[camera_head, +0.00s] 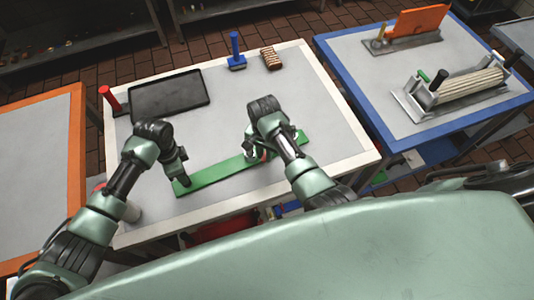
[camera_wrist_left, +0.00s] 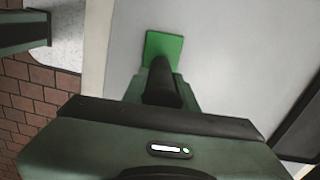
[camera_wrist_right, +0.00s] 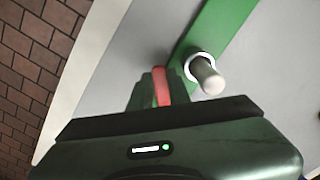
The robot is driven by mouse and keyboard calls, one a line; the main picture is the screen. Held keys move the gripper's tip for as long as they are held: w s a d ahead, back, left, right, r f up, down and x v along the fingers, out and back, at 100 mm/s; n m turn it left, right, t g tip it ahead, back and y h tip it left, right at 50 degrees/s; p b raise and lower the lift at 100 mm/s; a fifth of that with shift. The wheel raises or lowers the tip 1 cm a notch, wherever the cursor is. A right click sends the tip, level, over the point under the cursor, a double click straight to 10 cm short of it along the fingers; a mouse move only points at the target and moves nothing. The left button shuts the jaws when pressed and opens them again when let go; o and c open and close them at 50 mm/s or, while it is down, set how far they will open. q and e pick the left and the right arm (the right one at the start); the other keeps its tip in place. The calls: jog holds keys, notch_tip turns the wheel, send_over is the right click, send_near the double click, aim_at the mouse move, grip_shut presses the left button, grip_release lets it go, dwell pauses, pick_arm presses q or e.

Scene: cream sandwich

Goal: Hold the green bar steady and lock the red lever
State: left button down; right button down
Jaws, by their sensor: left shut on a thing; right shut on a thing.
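The green bar (camera_head: 218,172) lies slantwise across the front of the white-edged table. Its left end shows in the left wrist view (camera_wrist_left: 164,45), where my left gripper (camera_wrist_left: 160,88) is shut on a dark upright handle at that end. My right gripper (camera_head: 262,154) is low beside the right part of the bar. In the right wrist view it is shut on the red lever (camera_wrist_right: 161,85), close beside the green bar (camera_wrist_right: 218,38). A pale round-topped peg (camera_wrist_right: 208,77) with a white ring stands at the bar there. The lever's far end is hidden by my gripper.
A black tray (camera_head: 170,97), a red-handled tool (camera_head: 108,97), a blue-handled stamp (camera_head: 235,48) and a striped brown bar (camera_head: 271,58) are at the back of the table. A blue-edged table (camera_head: 345,62) with a roller device (camera_head: 470,84) stands right. The table's middle is clear.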

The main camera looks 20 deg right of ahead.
jog(key=shift+w+a+r, duration=0.1)
jog(key=shift+w, duration=0.05)
dwell(0.4)
jog(key=c, duration=1.3)
grip_release()
